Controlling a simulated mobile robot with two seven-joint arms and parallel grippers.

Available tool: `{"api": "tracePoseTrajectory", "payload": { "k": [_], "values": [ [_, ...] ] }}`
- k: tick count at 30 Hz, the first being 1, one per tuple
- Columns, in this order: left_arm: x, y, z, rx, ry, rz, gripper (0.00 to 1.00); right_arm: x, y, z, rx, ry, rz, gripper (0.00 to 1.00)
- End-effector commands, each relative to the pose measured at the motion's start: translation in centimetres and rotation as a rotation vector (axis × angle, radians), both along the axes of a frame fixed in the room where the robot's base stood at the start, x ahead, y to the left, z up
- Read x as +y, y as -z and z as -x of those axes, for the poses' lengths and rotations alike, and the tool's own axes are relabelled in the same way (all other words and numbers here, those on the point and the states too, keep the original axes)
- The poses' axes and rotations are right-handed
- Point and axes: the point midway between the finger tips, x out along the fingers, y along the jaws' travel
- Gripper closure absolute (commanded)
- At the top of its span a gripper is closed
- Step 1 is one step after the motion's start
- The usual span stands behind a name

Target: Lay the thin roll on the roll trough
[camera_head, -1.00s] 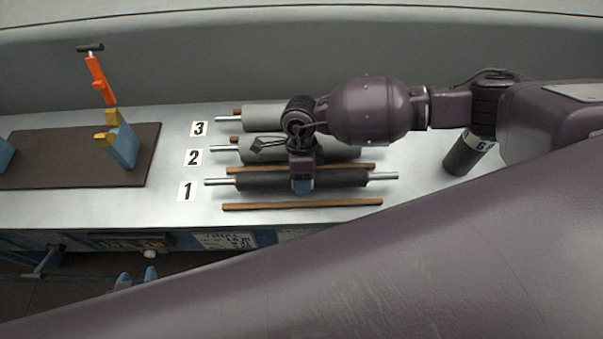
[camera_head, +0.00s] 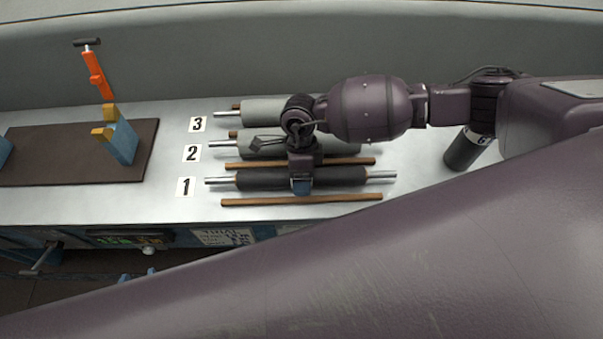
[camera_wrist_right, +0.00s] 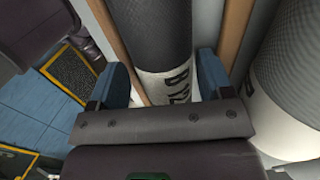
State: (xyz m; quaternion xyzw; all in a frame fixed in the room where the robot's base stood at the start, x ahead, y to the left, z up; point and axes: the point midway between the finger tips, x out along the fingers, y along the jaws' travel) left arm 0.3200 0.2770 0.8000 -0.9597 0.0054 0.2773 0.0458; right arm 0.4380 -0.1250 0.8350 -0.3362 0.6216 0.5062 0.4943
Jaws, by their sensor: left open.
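The dark roll (camera_head: 245,180) lies in row 1 between brown rails, with silver shaft ends. It looks slimmer than the grey rolls behind, so I take it as the thin roll. My right gripper (camera_head: 301,188) is over its middle; in the right wrist view its blue fingers (camera_wrist_right: 163,82) stand either side of the roll (camera_wrist_right: 152,35), with a gap at the left finger. A brown board (camera_head: 60,165) with blue, yellow-tipped supports (camera_head: 122,143) at left looks like the roll trough. My left gripper (camera_head: 137,276) barely shows at the bottom, below the bench edge, mostly hidden by my arm.
Grey rolls lie in row 2 (camera_head: 245,146) and row 3 (camera_head: 262,111), partly hidden by my right arm. A dark cylinder (camera_head: 465,150) stands at right. An orange-handled tool (camera_head: 97,78) rises behind the board. Bench top between board and number cards is clear.

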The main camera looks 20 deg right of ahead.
Motion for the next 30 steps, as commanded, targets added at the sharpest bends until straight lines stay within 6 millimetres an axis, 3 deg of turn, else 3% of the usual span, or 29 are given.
{"api": "tracePoseTrajectory", "payload": {
  "k": [14, 30],
  "values": [
    [0.0, 0.0, -0.2, -0.002, 0.002, 0.0, 0.52, -0.4, -0.2, -0.4, -0.005, 0.005, 0.006, 0.2],
    [-0.1, -0.1, -0.4, -0.008, 0.003, 0.001, 0.52, -0.8, -8.7, -2.6, -0.007, 0.001, 0.001, 0.2]
  ]
}}
